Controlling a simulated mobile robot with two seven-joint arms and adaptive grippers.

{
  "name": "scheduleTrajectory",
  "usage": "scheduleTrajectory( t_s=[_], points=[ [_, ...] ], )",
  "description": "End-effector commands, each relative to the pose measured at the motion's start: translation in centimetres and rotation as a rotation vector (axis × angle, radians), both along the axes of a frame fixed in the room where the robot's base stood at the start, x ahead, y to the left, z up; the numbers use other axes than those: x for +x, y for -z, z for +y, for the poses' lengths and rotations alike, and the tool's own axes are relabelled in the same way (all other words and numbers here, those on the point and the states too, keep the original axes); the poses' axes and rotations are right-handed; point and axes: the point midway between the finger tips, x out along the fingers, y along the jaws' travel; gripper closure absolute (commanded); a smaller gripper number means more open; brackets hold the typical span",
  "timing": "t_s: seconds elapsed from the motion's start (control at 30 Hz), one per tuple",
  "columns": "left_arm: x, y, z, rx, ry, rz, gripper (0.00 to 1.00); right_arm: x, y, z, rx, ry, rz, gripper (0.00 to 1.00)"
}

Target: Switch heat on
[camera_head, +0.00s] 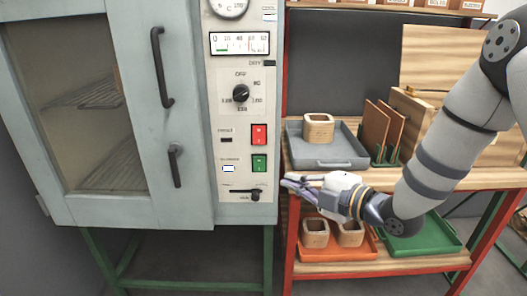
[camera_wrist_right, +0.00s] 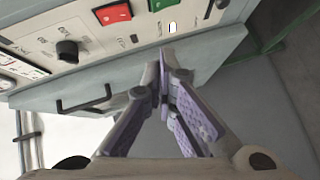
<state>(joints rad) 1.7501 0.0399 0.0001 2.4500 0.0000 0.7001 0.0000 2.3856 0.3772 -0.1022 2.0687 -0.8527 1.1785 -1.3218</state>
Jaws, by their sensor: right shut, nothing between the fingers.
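The oven's control panel (camera_head: 227,110) carries a red rocker switch (camera_head: 259,134) and, below it, a green rocker switch (camera_head: 259,163). Their small labels are too blurred to read. The wrist view also shows the red switch (camera_wrist_right: 113,13) and the green switch (camera_wrist_right: 158,4) at its top edge. My right gripper (camera_head: 287,182) is shut and empty, just right of the panel and a little lower than the green switch. It appears apart from both switches. In the wrist view its purple-padded fingers (camera_wrist_right: 164,74) meet in front of the oven. My left gripper is not in view.
A black dial (camera_head: 241,93) sits above the switches and a slider (camera_head: 256,195) below. The oven door (camera_head: 150,130) is shut. On the right, a wooden shelf rack holds a grey tray (camera_head: 340,160), an orange tray (camera_head: 362,250) and a green tray (camera_head: 440,240).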

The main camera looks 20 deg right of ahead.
Motion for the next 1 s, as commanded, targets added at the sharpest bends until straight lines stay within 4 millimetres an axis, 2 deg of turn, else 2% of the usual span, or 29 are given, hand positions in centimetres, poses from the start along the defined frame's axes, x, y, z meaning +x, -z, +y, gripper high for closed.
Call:
scheduleTrajectory(
  t_s=[0.03, 0.1, 0.17, 0.57, 0.67, 1.0],
  points=[
    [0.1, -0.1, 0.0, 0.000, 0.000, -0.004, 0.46, 0.4, -1.8, -0.2, -0.031, -0.019, -0.066, 1.00],
    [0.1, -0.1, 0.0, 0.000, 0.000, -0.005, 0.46, 0.7, -3.4, -0.2, -0.070, -0.040, -0.134, 1.00],
    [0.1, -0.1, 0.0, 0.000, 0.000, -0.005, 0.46, 0.8, -4.0, -0.3, -0.088, -0.050, -0.163, 1.00],
    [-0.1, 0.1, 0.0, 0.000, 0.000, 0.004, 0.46, 1.4, -3.8, 0.1, -0.093, -0.055, -0.167, 1.00],
    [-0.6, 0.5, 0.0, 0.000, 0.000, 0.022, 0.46, 2.7, -3.4, 0.9, -0.094, -0.055, -0.163, 1.00],
    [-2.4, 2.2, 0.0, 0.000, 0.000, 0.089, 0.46, 9.2, -2.4, 4.5, -0.093, -0.055, -0.159, 1.00]
  ],
)
